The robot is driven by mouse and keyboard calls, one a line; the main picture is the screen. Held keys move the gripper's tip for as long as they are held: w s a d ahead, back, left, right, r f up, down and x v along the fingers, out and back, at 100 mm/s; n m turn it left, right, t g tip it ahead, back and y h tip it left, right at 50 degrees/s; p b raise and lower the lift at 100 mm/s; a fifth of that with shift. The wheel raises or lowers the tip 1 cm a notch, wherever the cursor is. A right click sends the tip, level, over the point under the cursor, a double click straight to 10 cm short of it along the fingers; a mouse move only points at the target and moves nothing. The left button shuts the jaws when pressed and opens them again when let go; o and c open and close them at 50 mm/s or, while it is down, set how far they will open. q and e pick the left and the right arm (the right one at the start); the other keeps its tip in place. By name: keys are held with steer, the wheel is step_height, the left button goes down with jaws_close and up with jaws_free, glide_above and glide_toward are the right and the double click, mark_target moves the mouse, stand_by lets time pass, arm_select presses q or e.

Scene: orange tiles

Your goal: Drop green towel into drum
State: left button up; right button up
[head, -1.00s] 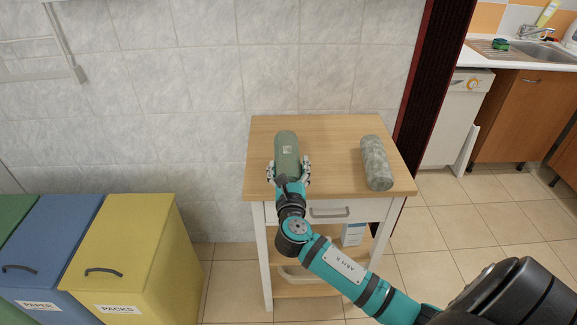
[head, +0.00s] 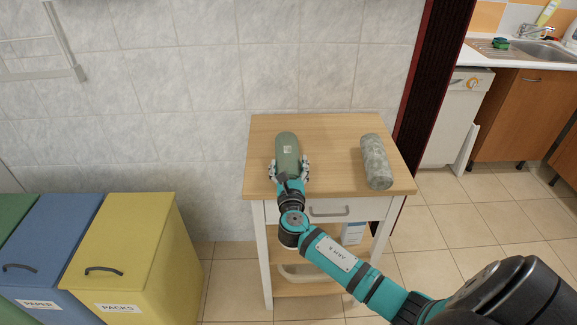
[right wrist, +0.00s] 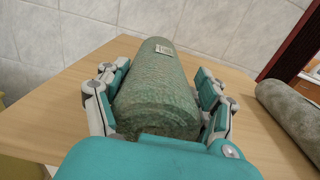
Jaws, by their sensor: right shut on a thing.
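The green towel (head: 288,150) is a rolled cylinder with a small pale label, at the left part of the wooden table top. My right gripper (head: 290,168) has its fingers on both sides of the towel's near end and is shut on it. In the right wrist view the towel (right wrist: 160,88) lies lengthwise between the two fingers (right wrist: 160,100), pointing away. I cannot tell whether it still touches the table. My left gripper is out of view. I cannot make out a drum in these views.
A grey towel roll (head: 376,162) lies on the table (head: 333,140), right of the green one. Yellow (head: 130,235), blue (head: 50,240) and green (head: 14,218) bins with lids stand at left, two labelled PACKS and PAPER. A tiled wall is behind; a sink counter (head: 530,60) is far right.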

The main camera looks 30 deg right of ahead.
steer(key=o, duration=1.6)
